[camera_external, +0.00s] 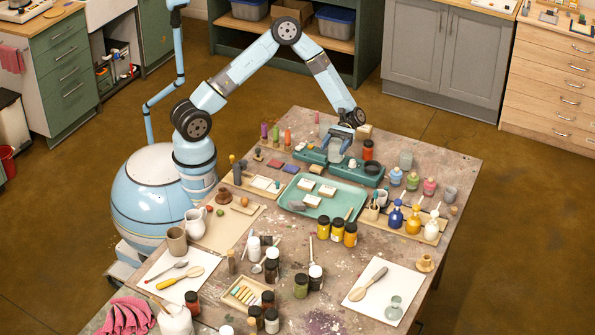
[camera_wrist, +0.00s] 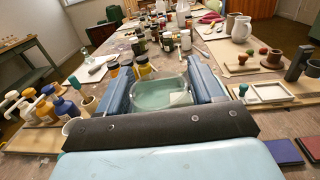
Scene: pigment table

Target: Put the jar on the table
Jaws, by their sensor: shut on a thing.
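My gripper (camera_external: 339,147) is over the far part of the table (camera_external: 455,165), shut on a clear glass jar. The jar (camera_wrist: 158,95) shows between the two blue fingers in the wrist view, greenish and see-through. In the external view the fingers and the jar are small and partly merge, above the dark green holder (camera_external: 368,180). I cannot tell whether the jar's base touches the holder or hangs just above it.
A teal tray (camera_external: 338,208) with pale blocks lies in front. Bottles (camera_external: 413,222) stand to the right, yellow jars (camera_external: 337,231) nearer. Bare table shows at the far right edge.

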